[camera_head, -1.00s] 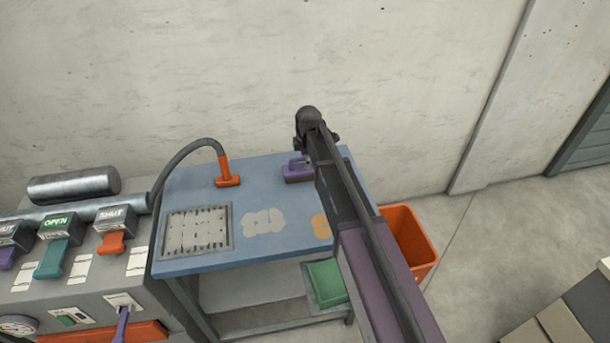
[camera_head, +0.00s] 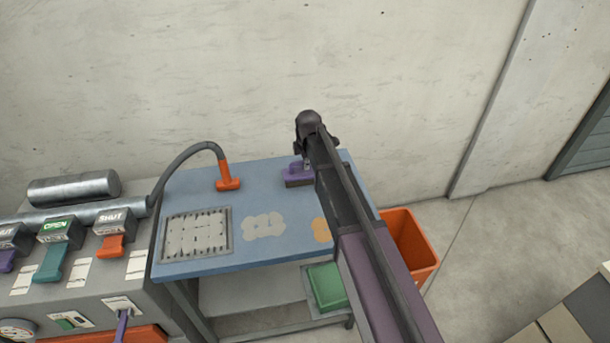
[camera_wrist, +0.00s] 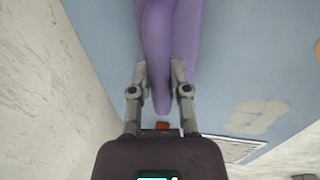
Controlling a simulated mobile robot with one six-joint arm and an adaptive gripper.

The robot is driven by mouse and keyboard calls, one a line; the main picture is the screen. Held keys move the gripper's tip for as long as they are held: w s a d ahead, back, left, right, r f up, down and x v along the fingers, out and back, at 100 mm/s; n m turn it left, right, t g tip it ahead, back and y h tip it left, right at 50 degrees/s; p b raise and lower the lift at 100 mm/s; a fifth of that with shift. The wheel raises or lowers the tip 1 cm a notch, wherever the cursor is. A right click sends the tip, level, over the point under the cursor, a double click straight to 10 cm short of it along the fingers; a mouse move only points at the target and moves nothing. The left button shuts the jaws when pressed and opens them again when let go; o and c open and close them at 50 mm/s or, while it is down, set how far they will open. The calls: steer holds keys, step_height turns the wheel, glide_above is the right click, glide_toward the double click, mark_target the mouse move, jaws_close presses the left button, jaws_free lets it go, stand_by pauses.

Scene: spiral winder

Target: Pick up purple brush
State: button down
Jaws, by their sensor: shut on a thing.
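The purple brush (camera_head: 298,176) is on the blue table (camera_head: 200,193), near its back edge; in the head view my arm hides its right part. In the wrist view the purple brush (camera_wrist: 168,35) fills the top middle. Its handle (camera_wrist: 158,90) lies between my fingers. My gripper (camera_wrist: 158,72) is shut on the handle, one finger on each side. In the head view my gripper (camera_head: 306,160) is over the brush, mostly hidden by my arm. I cannot tell whether the brush is clear of the table.
An orange nozzle on a hose (camera_head: 228,178) stands left of the brush. A grey grate (camera_head: 163,240) is set in the table's left. An orange bin (camera_head: 412,232) stands right of the table. A concrete wall (camera_head: 250,70) is close behind.

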steer(key=shift+r, duration=0.1)
stand_by(0.3)
step_height(320, 180, up, 4)
steer(key=p, duration=0.3)
steer(key=shift+f+p, duration=0.25)
steer(key=shift+p, duration=0.1)
steer(key=s+d, duration=0.2)
steer(key=s, duration=0.5)
steer(key=s+d+r+p, duration=0.1)
steer(key=s+d, duration=0.1)
steer(key=s, duration=0.6)
steer(key=shift+s+d+r, duration=0.15)
steer(key=shift+d, duration=0.1)
steer(key=shift+a, duration=0.15)
